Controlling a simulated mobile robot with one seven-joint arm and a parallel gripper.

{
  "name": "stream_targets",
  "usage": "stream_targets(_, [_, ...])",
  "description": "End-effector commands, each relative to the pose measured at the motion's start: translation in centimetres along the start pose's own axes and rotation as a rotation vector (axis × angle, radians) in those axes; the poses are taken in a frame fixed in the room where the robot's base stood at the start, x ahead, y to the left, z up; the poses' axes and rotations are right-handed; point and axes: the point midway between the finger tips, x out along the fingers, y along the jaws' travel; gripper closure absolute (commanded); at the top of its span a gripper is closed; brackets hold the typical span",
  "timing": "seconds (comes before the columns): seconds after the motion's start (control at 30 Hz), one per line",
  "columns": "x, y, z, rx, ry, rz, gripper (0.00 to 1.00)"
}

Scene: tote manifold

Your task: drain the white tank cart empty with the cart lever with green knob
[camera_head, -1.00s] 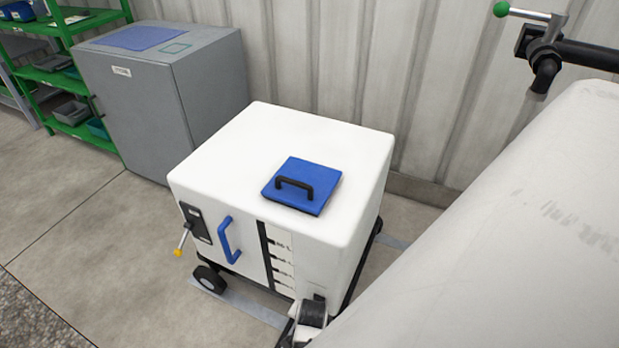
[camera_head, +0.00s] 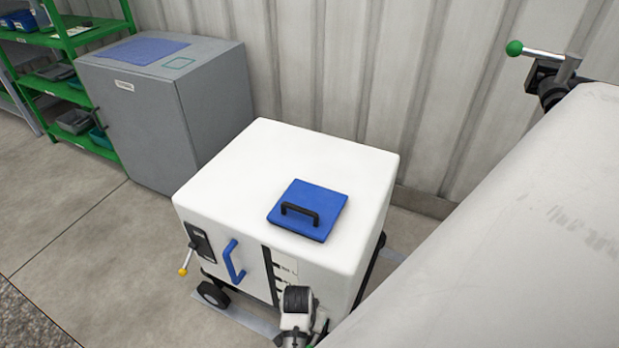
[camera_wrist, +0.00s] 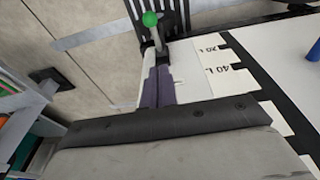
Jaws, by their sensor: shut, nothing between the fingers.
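The white tank cart (camera_head: 285,160) stands on the floor, a blue lid with a black handle (camera_head: 308,209) on top. In the wrist view its front (camera_wrist: 185,60) fills the upper right, with a scale marked 20 L and 40 L (camera_wrist: 215,58) beside a black stripe. The liquid level cannot be told. The cart lever with green knob (camera_wrist: 150,20) points toward the top of the wrist view. My gripper (camera_wrist: 158,75) is shut and empty, its dark fingers just below the lever in that picture; contact cannot be told.
A yellow-knobbed lever (camera_head: 184,270) and a blue handle (camera_head: 233,262) are on the cart's front. Another green-knobbed lever (camera_head: 516,48) sits on a fitting at upper right. A large pale surface (camera_head: 500,230) blocks the right. A grey cabinet (camera_head: 140,120) stands behind left.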

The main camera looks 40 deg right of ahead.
Motion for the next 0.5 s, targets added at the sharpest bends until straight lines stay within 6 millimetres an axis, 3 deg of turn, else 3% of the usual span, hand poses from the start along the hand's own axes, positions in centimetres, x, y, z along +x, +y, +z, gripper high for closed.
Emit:
stream_targets(0.03, [-0.8, -0.1, 0.0, -0.009, -0.009, 0.019, 1.0])
stream_targets(0.17, [-0.1, 0.1, 0.1, -0.011, -0.018, 0.039, 1.0])
stream_targets(0.5, [6.5, 0.3, 0.2, -0.009, -0.02, 0.038, 1.0])
